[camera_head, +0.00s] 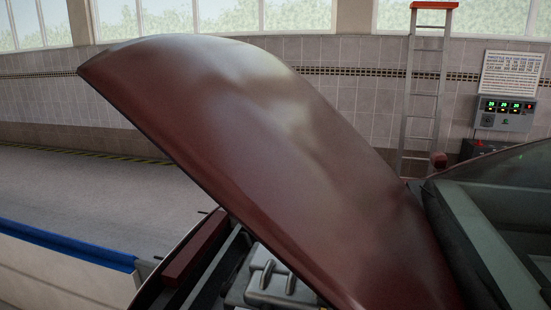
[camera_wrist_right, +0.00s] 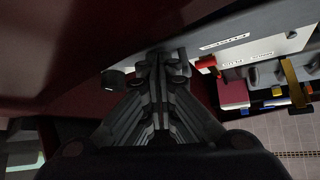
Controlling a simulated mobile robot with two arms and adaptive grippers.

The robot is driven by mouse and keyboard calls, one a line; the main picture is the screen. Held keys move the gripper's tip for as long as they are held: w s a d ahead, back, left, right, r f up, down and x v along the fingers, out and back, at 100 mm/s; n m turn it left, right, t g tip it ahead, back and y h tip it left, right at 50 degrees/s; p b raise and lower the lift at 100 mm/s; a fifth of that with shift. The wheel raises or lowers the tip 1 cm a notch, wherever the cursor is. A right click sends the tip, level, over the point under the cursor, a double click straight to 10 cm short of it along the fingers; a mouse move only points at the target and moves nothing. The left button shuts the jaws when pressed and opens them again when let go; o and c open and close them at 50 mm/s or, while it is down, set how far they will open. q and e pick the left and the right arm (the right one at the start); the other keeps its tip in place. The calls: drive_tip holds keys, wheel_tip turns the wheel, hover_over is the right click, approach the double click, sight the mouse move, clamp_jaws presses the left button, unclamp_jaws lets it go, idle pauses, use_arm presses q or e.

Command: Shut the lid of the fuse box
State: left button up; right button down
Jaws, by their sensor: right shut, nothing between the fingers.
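In the right wrist view my right gripper (camera_wrist_right: 160,65) is shut and empty, its fingertips close to the edge of a grey panel (camera_wrist_right: 225,45) with white label strips. Whether they touch it I cannot tell. Right of the fingertips are coloured parts that look like the fuse box contents: a dark pink block (camera_wrist_right: 233,93), a red piece (camera_wrist_right: 206,63) and a yellow piece (camera_wrist_right: 292,82). Which part is the fuse box lid I cannot tell. The head view shows neither gripper, and the fuse box is not recognisable there.
A dark red car hood (camera_head: 250,140) stands raised across the head view and hides much of the engine bay. A grey engine part (camera_head: 275,282) shows under it. The windscreen (camera_head: 500,190) is at right. A ladder (camera_head: 422,95) and a wall unit (camera_head: 505,113) stand behind.

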drive_tip(key=shift+s+f, duration=0.2)
drive_tip(key=shift+f, duration=0.1)
